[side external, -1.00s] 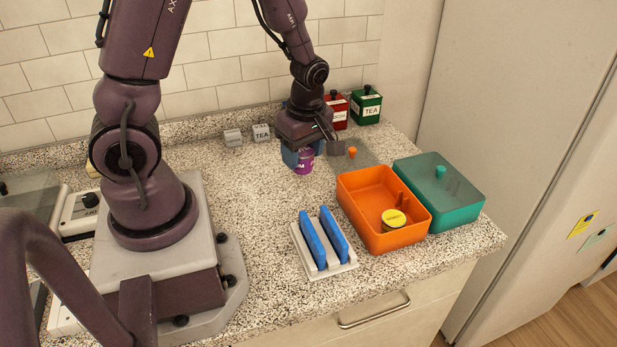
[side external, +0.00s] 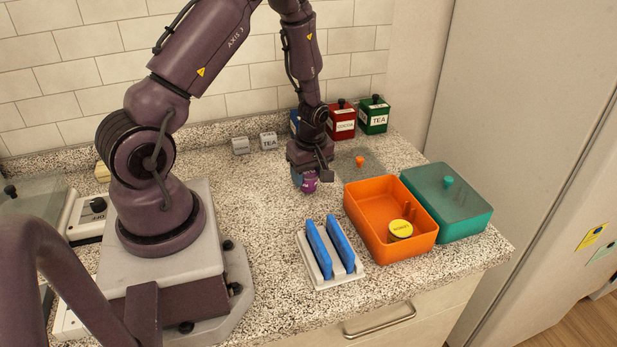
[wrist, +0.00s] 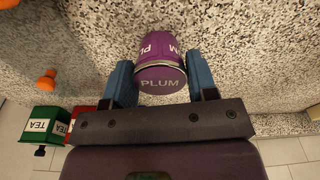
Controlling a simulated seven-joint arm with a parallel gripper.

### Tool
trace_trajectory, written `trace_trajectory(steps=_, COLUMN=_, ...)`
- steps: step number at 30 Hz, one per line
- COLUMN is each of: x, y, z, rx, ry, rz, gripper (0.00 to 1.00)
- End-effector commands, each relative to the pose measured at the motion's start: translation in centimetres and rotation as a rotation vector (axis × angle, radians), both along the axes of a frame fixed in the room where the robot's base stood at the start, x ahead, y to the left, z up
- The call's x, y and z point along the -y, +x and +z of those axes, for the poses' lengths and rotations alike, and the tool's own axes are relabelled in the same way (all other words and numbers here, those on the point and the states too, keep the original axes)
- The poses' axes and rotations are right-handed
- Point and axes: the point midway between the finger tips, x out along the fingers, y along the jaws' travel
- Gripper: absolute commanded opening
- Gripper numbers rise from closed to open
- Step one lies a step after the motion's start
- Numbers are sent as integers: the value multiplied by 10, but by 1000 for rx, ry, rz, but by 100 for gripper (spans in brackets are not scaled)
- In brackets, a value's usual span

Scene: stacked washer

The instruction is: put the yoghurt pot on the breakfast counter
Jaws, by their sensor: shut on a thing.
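A purple pot labelled PLUM (wrist: 162,78) is between the blue fingers of my gripper (wrist: 160,90) in the wrist view. It appears to be the yoghurt pot, though that word is not readable. My gripper is shut on it, with one finger on each side. The side external view shows the pot (side external: 310,184) low over the speckled counter (side external: 250,205), partly hidden by the gripper. I cannot tell whether its base touches the counter.
An orange box (side external: 432,238) holding a yellow-lidded jar (side external: 401,228) stands to the right, beside a teal lidded box (side external: 465,210). A white rack (side external: 338,282) with blue slabs is in front. Red (side external: 342,122) and green TEA (side external: 374,116) canisters stand behind.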

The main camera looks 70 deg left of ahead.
Motion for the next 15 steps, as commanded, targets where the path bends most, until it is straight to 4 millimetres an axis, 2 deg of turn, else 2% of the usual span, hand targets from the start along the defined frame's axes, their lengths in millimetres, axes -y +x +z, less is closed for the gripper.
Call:
trace_trajectory(steps=3, x=0, y=0, z=-10, rx=0, ry=-1, rz=0, gripper=28)
trace_trajectory(steps=14, x=0, y=0, z=-14, rx=0, ry=0, rz=0, gripper=28)
trace_trajectory(steps=15, x=0, y=0, z=-14, rx=0, ry=0, rz=0, gripper=60)
